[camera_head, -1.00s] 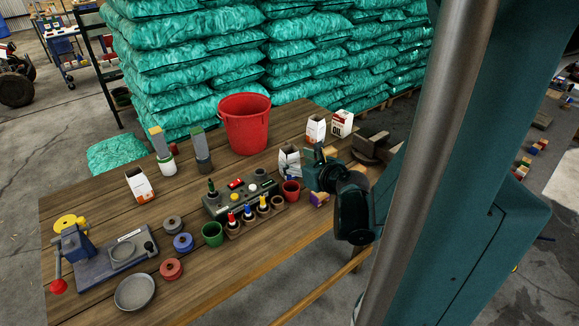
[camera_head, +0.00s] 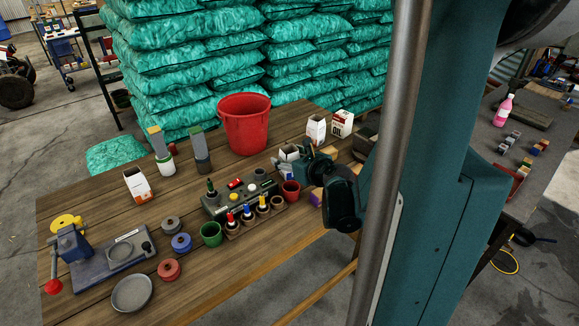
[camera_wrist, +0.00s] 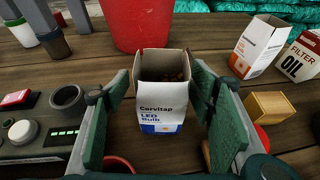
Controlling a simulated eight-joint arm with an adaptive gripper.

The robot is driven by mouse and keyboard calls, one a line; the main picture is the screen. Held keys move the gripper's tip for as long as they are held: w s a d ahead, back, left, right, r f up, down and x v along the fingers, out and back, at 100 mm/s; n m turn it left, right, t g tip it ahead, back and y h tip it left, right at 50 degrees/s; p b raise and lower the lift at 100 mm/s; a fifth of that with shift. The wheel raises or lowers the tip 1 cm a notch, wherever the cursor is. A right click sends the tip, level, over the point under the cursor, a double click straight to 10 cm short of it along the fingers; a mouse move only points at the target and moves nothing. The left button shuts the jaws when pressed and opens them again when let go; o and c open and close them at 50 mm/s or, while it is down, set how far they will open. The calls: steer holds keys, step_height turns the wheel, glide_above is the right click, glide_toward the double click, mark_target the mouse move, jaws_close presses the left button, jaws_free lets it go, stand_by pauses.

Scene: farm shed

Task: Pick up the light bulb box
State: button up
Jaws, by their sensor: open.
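The light bulb box (camera_wrist: 160,107) is a white and blue open-topped carton marked "LED Bulb". It stands upright on the wooden table. In the wrist view it is between the two green fingers of my gripper (camera_wrist: 165,118), which are spread apart on either side of it. The right finger is very close to the box; I cannot tell if it touches. In the head view, my gripper (camera_head: 296,169) covers the lower part of the box (camera_head: 289,152).
A red bucket (camera_head: 244,125) stands behind the box. A white-orange carton (camera_head: 316,128) and an oil filter box (camera_head: 342,122) stand to the right. A control panel (camera_head: 238,198) is at left, a small red cup (camera_head: 291,190) in front. A yellow block (camera_wrist: 270,106) lies right.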

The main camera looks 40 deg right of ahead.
mark_target(282, 155)
steer(key=shift+b+x, duration=0.8)
steer(key=shift+x, duration=1.8)
steer(key=shift+d, duration=0.2)
steer(key=c, duration=1)
